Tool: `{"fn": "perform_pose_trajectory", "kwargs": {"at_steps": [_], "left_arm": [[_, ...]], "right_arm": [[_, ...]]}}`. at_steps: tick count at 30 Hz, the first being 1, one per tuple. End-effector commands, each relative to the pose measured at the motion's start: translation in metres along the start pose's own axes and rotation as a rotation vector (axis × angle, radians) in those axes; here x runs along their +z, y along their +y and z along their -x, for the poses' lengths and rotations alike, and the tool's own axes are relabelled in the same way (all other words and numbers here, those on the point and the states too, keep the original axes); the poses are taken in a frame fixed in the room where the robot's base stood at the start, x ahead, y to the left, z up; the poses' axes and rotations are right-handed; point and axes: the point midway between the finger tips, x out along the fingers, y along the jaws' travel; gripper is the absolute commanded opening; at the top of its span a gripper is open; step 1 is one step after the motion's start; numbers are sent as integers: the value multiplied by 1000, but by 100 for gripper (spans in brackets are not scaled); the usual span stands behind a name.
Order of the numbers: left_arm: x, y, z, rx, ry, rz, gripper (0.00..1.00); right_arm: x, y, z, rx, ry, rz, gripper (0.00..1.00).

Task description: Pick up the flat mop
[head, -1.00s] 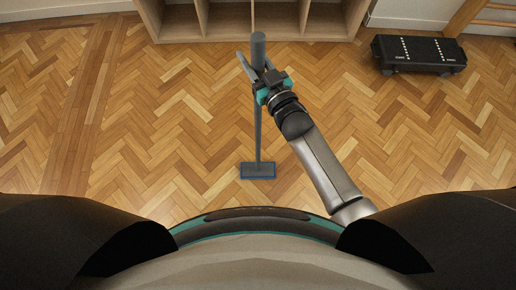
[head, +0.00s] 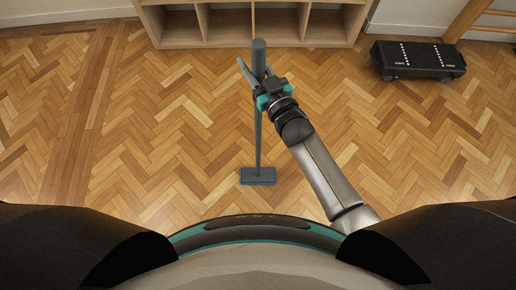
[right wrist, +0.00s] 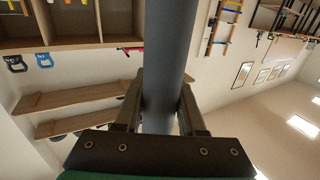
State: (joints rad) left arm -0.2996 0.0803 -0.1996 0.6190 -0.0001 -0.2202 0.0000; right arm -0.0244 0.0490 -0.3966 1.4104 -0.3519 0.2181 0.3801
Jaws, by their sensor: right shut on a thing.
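The flat mop has a grey handle (head: 258,140) and a flat rectangular head (head: 258,176) low in the middle of the head view. The handle rises upright to a thicker grey grip (head: 259,58) at its top. My right gripper (head: 256,80) is shut on the handle near this top part. In the right wrist view the handle (right wrist: 162,60) runs between both fingers. I cannot tell whether the mop head touches the floor. My left gripper does not show in either view.
A wooden cubby shelf (head: 228,26) stands behind the mop. A black step platform (head: 418,60) lies on the floor at the far right, near a wooden frame (head: 482,16). The parquet (head: 150,110) left of the mop is clear.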

Motion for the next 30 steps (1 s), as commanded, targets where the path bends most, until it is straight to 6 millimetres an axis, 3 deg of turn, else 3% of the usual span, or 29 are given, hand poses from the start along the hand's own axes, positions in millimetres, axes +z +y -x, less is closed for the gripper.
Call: {"fn": "perform_pose_trajectory", "kwargs": {"at_steps": [8,14,30], "left_arm": [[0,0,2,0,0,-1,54],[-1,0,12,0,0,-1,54],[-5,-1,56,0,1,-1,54]], "right_arm": [[-7,0,-1,-1,8,1,0],[-29,0,-1,-2,12,2,0],[-164,0,-1,-2,13,1,0]]}}
